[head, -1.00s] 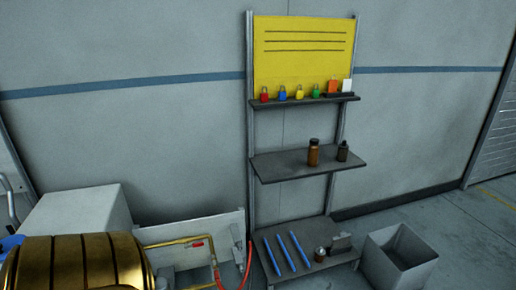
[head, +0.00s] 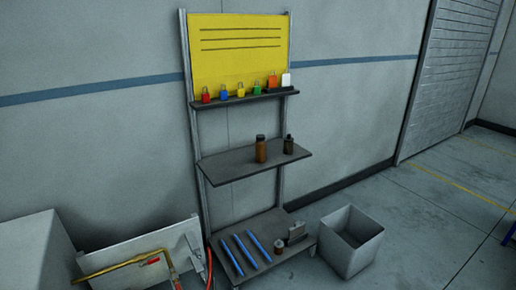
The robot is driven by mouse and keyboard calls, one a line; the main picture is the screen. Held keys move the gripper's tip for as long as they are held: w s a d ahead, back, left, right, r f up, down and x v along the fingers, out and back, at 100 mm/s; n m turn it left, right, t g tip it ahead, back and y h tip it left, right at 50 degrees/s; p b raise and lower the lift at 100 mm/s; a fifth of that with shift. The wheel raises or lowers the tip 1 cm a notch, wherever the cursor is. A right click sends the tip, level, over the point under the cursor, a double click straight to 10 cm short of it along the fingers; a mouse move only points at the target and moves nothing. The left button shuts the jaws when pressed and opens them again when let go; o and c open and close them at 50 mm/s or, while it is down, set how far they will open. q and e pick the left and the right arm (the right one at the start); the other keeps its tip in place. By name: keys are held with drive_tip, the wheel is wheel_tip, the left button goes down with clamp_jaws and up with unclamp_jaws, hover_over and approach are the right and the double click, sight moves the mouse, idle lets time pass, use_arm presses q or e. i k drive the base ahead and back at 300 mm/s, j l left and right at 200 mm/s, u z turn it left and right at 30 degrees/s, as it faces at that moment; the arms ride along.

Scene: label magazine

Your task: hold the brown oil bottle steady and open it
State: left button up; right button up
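A brown bottle (head: 261,149) with a dark cap stands upright on the middle shelf (head: 230,167) of the rack. A smaller, darker bottle (head: 288,145) with a narrow top stands upright to its right, a little apart. I cannot read any label, so I cannot tell for sure which one is the oil bottle. Both bottles look closed. Neither of my grippers is in view.
Several coloured padlocks (head: 241,90) line the upper shelf below a yellow board (head: 238,50). Blue rods (head: 245,252) lie on the bottom shelf. A grey open bin (head: 351,240) stands right of the rack. Pipework (head: 125,264) and a pale box (head: 35,250) are at left.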

sight(260, 146)
drive_tip(key=i+l+u, duration=0.25)
drive_tip(key=i+l, duration=0.35)
drive_tip(key=i+l+u, duration=0.2)
drive_tip(key=i+l, duration=0.4)
drive_tip(key=l, duration=0.1)
